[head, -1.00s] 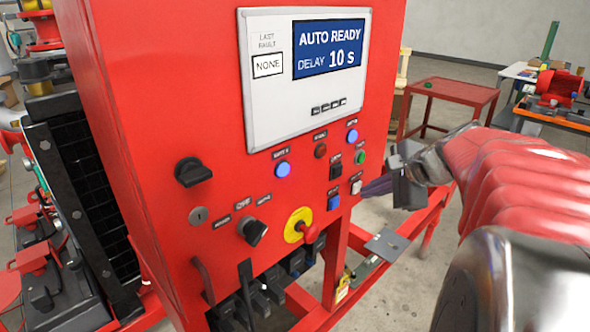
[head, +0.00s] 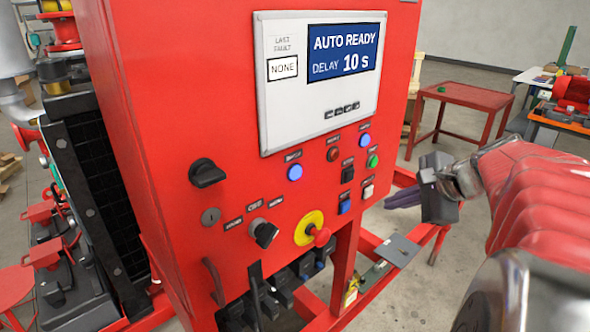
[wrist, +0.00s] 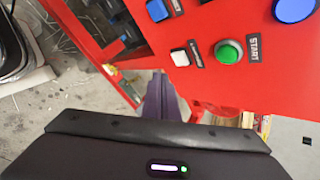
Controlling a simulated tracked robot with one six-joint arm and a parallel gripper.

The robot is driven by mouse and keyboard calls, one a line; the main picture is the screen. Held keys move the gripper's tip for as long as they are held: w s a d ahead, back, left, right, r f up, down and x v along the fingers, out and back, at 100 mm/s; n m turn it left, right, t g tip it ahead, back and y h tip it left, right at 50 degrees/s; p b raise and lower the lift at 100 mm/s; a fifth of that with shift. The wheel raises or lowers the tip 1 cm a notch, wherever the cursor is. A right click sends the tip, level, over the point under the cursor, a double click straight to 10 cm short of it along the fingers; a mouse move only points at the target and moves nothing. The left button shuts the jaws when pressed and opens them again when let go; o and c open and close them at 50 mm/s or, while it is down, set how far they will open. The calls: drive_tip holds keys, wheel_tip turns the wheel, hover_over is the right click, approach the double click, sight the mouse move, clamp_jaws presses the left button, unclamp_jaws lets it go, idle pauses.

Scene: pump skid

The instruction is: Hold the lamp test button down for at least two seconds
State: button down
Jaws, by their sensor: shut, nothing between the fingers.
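The white button (head: 368,191) sits low at the panel's right edge; it also shows in the wrist view (wrist: 180,57). Its small label is unreadable, so I cannot confirm it is the lamp test button. Left of it is a blue button (head: 345,207); above is a green button (head: 373,161), labelled START in the wrist view (wrist: 229,52). My gripper (head: 388,203), with purple fingers, is shut and empty, just right of and slightly below the white button in the head view. The fingers also show in the wrist view (wrist: 158,76), apart from the button.
The red cabinet (head: 150,130) carries a display (head: 320,80) reading AUTO READY, DELAY 10 s. A red emergency knob (head: 321,236) on a yellow disc and a black selector (head: 264,233) sit lower left. A grey plate (head: 397,250) lies below my gripper. A red table (head: 460,93) stands behind.

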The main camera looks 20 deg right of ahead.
drive_tip(key=s, duration=0.1)
drive_tip(key=s+d, duration=0.1)
drive_tip(key=shift+s, duration=0.3)
drive_tip(key=shift+w+a, duration=0.1)
idle(0.3)
